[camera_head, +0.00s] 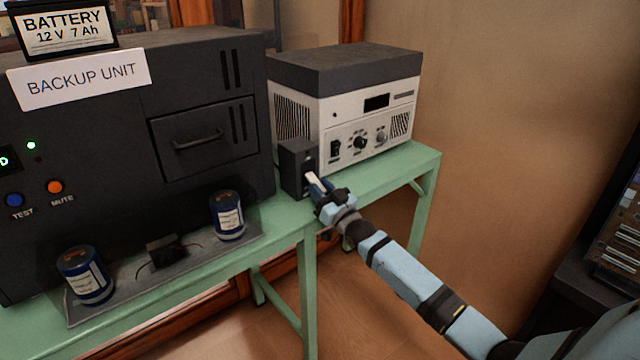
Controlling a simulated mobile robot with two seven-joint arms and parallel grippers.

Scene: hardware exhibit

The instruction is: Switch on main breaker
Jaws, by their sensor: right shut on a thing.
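A small dark upright box (292,172), which looks like the main breaker, stands on the green table (425,160) between the backup unit and a white-and-grey instrument. My right gripper (318,186) is at the front face of this box, at its lower right, and is shut on what seems to be the breaker's lever. A small pale piece shows at the fingertips. The fingers hide most of the lever, so its position cannot be told. My left gripper is not in view.
The black backup unit (100,130) fills the left, with a battery (62,30) on top. The white instrument (365,115) stands behind the box. A dark rack stands far right.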

